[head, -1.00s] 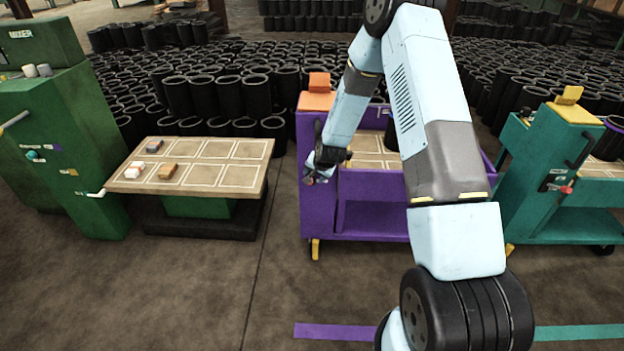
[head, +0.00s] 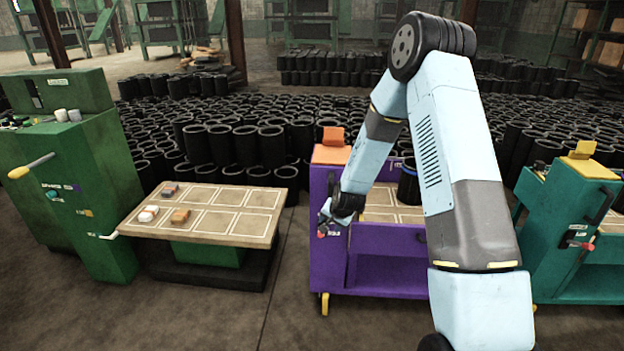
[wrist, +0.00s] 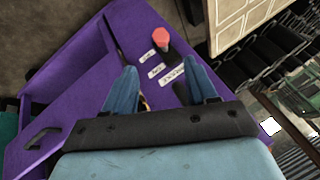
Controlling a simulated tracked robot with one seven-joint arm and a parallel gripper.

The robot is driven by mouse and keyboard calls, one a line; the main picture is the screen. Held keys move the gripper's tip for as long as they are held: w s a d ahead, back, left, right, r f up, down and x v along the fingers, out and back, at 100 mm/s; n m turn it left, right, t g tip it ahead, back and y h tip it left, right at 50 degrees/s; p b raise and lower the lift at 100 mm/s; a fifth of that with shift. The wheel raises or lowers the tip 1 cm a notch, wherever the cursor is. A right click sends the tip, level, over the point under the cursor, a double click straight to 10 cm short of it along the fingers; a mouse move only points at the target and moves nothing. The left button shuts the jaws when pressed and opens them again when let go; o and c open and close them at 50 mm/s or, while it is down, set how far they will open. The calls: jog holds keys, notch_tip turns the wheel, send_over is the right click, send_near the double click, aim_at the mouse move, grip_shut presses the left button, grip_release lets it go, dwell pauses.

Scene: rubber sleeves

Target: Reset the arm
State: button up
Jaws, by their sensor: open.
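My arm reaches up and over from the lower right in the head view. My gripper (head: 328,222) is at the left end panel of the purple cart (head: 376,270). In the wrist view my gripper (wrist: 164,92) shows two blue fingers set apart with nothing between them. Beyond the fingertips is the purple panel (wrist: 82,62) with a red-orange knobbed lever (wrist: 161,37) and several white labels. The knob sits a little past the fingertips, apart from them as far as I can tell. My arm hides part of the cart's tray in the head view.
A tan table (head: 240,205) with marked squares and a few small blocks stands left, beside a green machine (head: 85,170). A teal cart (head: 570,225) stands right. Many black rubber sleeves (head: 235,145) fill the floor behind. The foreground floor is bare.

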jog(key=s+d+r+n, duration=0.15)
jog(key=s+r, duration=0.25)
jog(key=r, duration=0.6)
jog(key=s+d+r+n+h, duration=0.1)
jog(key=s+d+r, duration=0.1)
jog(key=s+r, duration=0.5)
jog(key=s+d+r+n, duration=0.1)
jog(key=s+r, duration=0.1)
jog(key=r, duration=1)
jog(key=s+d+r, duration=0.1)
jog(key=s+r, duration=0.3)
jog(key=s, duration=0.5)
jog(key=s+d+r+n, duration=0.1)
jog(key=s+r, duration=0.3)
jog(key=s, duration=0.5)
jog(key=s+d+r+n, duration=0.1)
jog(key=s+r, duration=0.3)
jog(key=s, duration=0.5)
jog(key=shift+s+d+g+h, duration=0.15)
jog(key=shift+d+g+h, duration=0.2)
jog(key=shift+d, duration=0.55)
jog(key=shift+r+n, duration=0.1)
jog(key=shift+n, duration=0.15)
